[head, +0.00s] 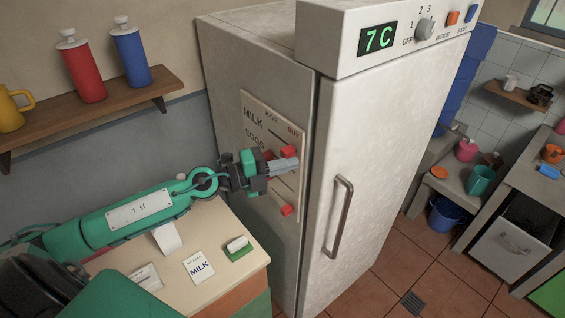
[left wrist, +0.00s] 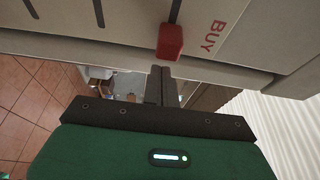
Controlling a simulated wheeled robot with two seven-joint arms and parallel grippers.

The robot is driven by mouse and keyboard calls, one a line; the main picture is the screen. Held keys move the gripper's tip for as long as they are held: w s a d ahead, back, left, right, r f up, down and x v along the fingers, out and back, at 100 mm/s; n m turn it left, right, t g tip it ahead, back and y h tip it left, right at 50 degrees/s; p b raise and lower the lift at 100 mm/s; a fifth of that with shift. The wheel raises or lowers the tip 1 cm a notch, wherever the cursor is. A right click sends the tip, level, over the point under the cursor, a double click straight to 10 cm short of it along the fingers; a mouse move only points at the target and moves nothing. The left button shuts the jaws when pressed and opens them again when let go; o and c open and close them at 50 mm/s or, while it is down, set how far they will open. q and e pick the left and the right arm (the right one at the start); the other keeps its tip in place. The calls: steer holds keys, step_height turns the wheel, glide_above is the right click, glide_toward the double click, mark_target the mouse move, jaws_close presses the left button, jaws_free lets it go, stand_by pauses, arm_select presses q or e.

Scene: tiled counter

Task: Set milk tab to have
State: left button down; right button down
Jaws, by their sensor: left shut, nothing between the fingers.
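A pale board (head: 247,100) on the fridge's side shows MILK and EGGS rows with HAVE and BUY columns. The red milk tab (head: 289,151) sits at the BUY end of the top slot. It also shows in the left wrist view (left wrist: 171,40), beside the BUY lettering. My left gripper (head: 292,165) is shut and empty, its fingertips close to that tab's outer side; I cannot tell whether they touch. The fingers also show in the left wrist view (left wrist: 160,72). Another red tab (head: 287,210) is lower down. The gripper partly hides the middle of the board.
The fridge (head: 365,130) has a door handle (head: 338,217) right of the board. Below my left arm, a small counter (head: 225,270) holds a MILK card (head: 199,267) and a green-based block (head: 238,247). A shelf (head: 100,107) with bottles is at the upper left.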

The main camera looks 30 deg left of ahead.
arm_select(q)
steer(key=shift+w+a, duration=0.3)
steer(key=shift+a, duration=0.25)
steer(key=w+a+b, duration=0.1)
steer(key=a+b, duration=0.1)
steer(key=w+a+b, duration=0.1)
steer(key=a+b, duration=0.1)
steer(key=a, duration=0.1)
steer(key=w+a+b, duration=0.1)
steer(key=a+b, duration=0.1)
steer(key=a, duration=0.1)
steer(key=shift+w+a+f, duration=0.15)
steer(key=shift+w, duration=0.25)
steer(key=shift+w+a+r+b, duration=0.1)
steer(key=shift+a+r+b, duration=0.1)
steer(key=shift+b, duration=0.15)
steer(key=shift+r, duration=0.1)
